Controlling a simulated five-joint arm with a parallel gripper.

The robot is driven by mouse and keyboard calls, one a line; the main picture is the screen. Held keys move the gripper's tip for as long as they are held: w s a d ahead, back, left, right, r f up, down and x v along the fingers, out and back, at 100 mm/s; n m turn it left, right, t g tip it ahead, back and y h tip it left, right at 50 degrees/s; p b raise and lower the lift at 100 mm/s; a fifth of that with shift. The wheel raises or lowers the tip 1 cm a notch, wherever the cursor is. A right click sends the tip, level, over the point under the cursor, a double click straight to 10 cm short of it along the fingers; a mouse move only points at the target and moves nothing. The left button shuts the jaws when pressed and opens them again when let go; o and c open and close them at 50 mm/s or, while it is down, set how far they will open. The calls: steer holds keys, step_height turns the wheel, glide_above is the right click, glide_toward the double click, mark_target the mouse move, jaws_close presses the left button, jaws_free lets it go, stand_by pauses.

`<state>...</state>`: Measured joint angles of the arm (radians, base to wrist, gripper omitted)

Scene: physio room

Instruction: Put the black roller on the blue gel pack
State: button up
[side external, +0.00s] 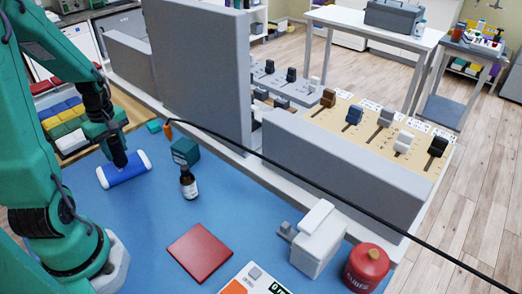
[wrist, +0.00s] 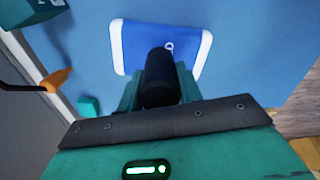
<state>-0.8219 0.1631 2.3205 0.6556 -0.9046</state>
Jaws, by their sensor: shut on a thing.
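The blue gel pack (side external: 128,176) has white ends and lies flat on the blue mat at the left. It also shows in the wrist view (wrist: 135,45), ahead of my jaws. My gripper (side external: 115,142) points down over the pack. In the wrist view its jaws (wrist: 158,92) are shut on the black roller (wrist: 160,72), which sits upright between them and overlaps the pack's near edge. The roller's dark lower end (side external: 119,159) shows in the side view right at the pack. I cannot tell whether it touches the pack.
A teal box (side external: 186,151) and a brown bottle (side external: 188,185) stand right of the pack. A red pad (side external: 200,252), a white device (side external: 318,240) and a red canister (side external: 367,267) are nearer the front. A tall grey panel (side external: 200,70) rises behind. A black cable crosses the view.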

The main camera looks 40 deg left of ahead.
steer(key=shift+f, duration=0.4)
steer(key=o, duration=1)
steer(key=shift+r, duration=0.1)
step_height(320, 180, up, 12)
steer(key=shift+r, duration=0.1)
stand_by(0.6)
